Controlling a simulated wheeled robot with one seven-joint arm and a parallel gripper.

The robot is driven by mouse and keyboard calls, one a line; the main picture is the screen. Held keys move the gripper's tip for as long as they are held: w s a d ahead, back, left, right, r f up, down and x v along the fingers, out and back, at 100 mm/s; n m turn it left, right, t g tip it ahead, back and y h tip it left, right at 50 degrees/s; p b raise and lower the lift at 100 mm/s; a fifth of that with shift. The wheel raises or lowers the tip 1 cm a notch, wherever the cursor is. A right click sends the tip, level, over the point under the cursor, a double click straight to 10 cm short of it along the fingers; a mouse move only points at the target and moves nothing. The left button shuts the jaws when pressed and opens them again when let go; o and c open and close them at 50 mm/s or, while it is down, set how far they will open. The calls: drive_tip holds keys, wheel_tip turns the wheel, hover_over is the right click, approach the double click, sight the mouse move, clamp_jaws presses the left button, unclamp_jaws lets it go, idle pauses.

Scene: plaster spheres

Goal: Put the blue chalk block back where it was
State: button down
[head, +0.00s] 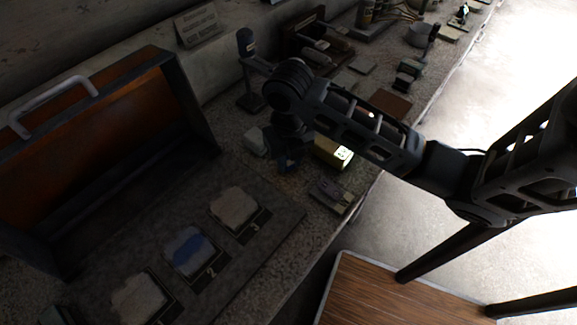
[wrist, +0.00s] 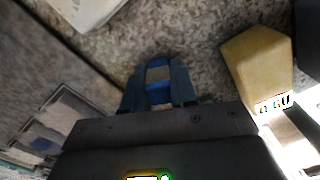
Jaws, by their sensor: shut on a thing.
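My gripper (head: 288,162) points down over the speckled bench, right of the open case. In the wrist view its dark fingers (wrist: 158,72) are shut on a small blue block (wrist: 158,94), the blue chalk block as far as I can tell. The fingers hide most of it, and a paler patch shows between their tips. In the head view the block cannot be made out clearly. On the dark board, the pale square marked 2 (head: 188,251) bears a blue smear. The squares marked 3 (head: 234,207) and 1 (head: 140,300) look plain and pale.
A yellow block (head: 329,149) stands close to the right of my gripper. A whitish block (head: 256,140) lies close to its left. The open brown case (head: 185,105) rises behind the board. A dark stand (head: 248,75) and several tools crowd the back of the bench.

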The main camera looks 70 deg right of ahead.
drive_tip(key=shift+f, duration=0.15)
drive_tip(key=c, duration=0.9)
unclamp_jaws()
wheel_tip(320, 180, up, 12)
drive_tip(key=shift+r, duration=0.15)
idle(0.5)
